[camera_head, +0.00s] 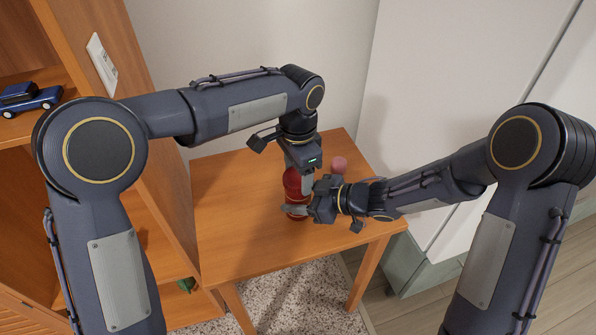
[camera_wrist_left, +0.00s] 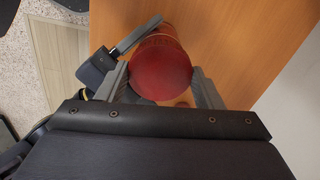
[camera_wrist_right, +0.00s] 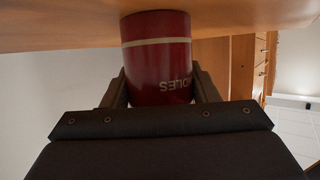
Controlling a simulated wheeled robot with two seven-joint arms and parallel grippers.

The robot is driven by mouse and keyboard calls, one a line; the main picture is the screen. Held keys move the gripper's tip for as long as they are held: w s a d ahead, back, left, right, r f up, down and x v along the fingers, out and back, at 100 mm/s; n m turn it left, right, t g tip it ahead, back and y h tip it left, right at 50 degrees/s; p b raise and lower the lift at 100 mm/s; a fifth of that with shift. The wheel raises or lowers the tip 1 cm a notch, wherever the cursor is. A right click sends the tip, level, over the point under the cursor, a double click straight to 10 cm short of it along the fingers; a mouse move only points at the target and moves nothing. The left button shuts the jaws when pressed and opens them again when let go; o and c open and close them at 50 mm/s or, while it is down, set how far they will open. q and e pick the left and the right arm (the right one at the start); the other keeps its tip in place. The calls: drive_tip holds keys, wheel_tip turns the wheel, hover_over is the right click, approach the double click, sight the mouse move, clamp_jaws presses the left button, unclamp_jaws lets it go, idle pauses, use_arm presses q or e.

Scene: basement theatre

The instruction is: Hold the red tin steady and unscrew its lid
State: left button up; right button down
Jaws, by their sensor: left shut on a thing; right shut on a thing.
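The red tin (camera_head: 292,196) stands upright on the small wooden table. My right gripper (camera_head: 300,209) reaches in from the right and is shut around its body. In the right wrist view the tin (camera_wrist_right: 157,62) appears upside down, with a pale band and partial lettering, between the two fingers (camera_wrist_right: 160,92). My left gripper (camera_head: 301,179) comes down from above and is shut on the lid. In the left wrist view the round, plain red lid (camera_wrist_left: 160,68) sits between its fingers (camera_wrist_left: 162,88). Whether the lid has turned cannot be told.
A pinkish-red cylinder (camera_head: 339,164) stands on the table behind my right gripper. The wooden table (camera_head: 240,235) is bare at the left and front. A wooden shelf unit (camera_head: 165,150) with a blue toy car (camera_head: 30,98) stands at the left. A white cabinet (camera_head: 440,80) is at the right.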

use_arm(q)
drive_tip(key=o, duration=1.1)
